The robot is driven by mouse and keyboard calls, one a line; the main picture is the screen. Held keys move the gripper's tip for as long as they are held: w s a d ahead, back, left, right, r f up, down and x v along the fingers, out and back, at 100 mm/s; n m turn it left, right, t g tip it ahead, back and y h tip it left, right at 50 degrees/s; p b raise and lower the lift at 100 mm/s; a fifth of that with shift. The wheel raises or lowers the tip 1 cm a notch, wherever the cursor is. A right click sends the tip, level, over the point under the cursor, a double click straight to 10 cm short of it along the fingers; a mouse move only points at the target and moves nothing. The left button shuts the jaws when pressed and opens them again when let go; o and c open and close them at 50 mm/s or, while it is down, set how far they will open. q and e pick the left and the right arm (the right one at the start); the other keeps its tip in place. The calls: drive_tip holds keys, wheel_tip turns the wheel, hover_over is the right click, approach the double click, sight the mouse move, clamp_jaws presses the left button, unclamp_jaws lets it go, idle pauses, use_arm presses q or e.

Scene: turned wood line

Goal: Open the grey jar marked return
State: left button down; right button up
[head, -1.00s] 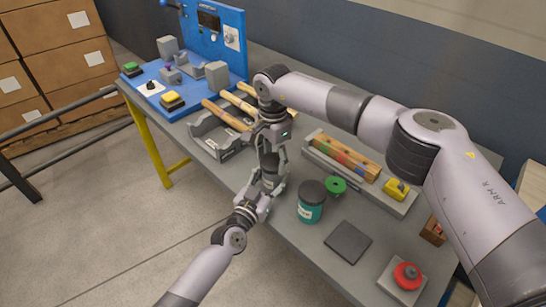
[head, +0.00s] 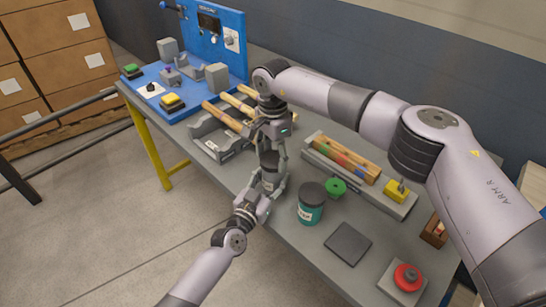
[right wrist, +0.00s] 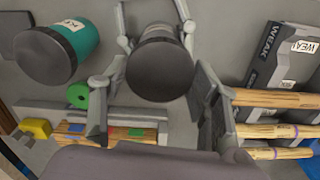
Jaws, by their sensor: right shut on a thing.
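The grey jar (head: 269,179) with its dark lid (right wrist: 160,70) is at the table's front edge, left of a teal jar. My left gripper (head: 264,196) comes from the front, with its fingers around the grey jar's body. My right gripper (head: 269,160) points down from above and is shut on the lid, a finger on either side of it in the right wrist view (right wrist: 151,105). The lid looks seated on the body; any small gap is hidden. The grey jar's label cannot be read.
The teal jar (head: 311,204), dark-lidded, stands close to the right. A grey bin (head: 214,144) with wooden-handled tools is to the left.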

sight(273, 159)
drive_tip(key=shift+r, duration=0.3)
drive_tip(key=shift+r, duration=2)
use_arm(q)
drive_tip(key=c, duration=0.7)
unclamp_jaws()
drive_tip(key=v, duration=1.2)
